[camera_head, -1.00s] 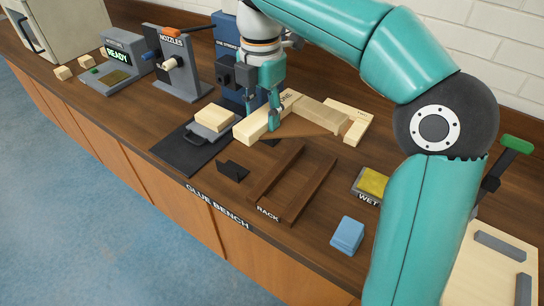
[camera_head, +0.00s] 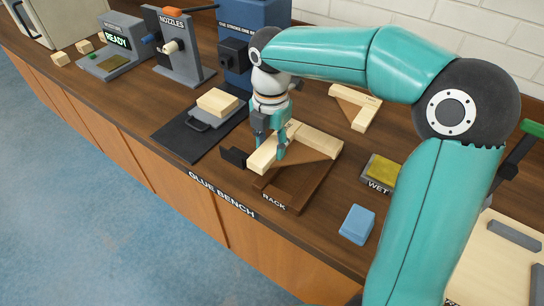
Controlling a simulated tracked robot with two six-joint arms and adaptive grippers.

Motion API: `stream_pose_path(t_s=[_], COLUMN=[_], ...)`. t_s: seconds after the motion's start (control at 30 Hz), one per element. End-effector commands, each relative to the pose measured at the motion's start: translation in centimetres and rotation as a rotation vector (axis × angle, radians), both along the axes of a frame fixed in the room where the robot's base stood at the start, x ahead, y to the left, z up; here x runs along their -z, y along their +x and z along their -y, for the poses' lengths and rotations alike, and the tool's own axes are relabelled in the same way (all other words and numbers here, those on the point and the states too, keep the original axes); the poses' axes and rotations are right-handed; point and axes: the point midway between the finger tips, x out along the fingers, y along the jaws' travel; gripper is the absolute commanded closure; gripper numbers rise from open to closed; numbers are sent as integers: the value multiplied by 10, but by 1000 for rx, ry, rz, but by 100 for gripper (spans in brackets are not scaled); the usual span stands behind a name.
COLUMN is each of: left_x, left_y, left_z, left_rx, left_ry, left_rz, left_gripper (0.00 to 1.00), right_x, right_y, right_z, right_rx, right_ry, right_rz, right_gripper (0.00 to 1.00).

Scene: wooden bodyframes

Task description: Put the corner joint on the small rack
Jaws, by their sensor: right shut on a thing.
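The corner joint (camera_head: 316,141) is an L of pale wooden bars with a darker brown triangular piece in its inner corner. My right gripper (camera_head: 279,152) is shut on one of its bars and points down. The joint is over the small dark wooden rack (camera_head: 272,193), which has the label RACK at its front and is largely hidden beneath it. I cannot tell whether the joint touches the rack. My left gripper is not in view.
A second pale wooden corner piece (camera_head: 354,104) lies behind. A black bracket (camera_head: 233,158) stands just left of the rack. A wooden block on a grey holder (camera_head: 205,119) sits further left. The WET pad (camera_head: 381,170) and blue block (camera_head: 357,225) lie to the right.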

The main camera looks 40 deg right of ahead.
Motion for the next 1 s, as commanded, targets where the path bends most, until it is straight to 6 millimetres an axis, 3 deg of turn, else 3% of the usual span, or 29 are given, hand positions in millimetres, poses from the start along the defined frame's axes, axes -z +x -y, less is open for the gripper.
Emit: stream_pose_path(t_s=[0.33, 0.67, 0.7, 0.83, 1.0], left_x=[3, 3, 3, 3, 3], left_y=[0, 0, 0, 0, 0], left_z=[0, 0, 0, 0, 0], left_rx=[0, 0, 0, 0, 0], left_ry=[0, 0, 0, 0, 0], left_rz=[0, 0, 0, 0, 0], left_gripper=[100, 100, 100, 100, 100], right_x=[40, 44, 44, 44, 44], right_y=[0, 1, 0, 0, 0], right_z=[0, -1, -1, -1, -1], right_rx=[-1, -2, -2, -2, -2], right_ry=[-1, 0, 0, 0, 0], right_rz=[-2, 1, 0, 0, 0], right_gripper=[100, 100, 52, 32, 32])
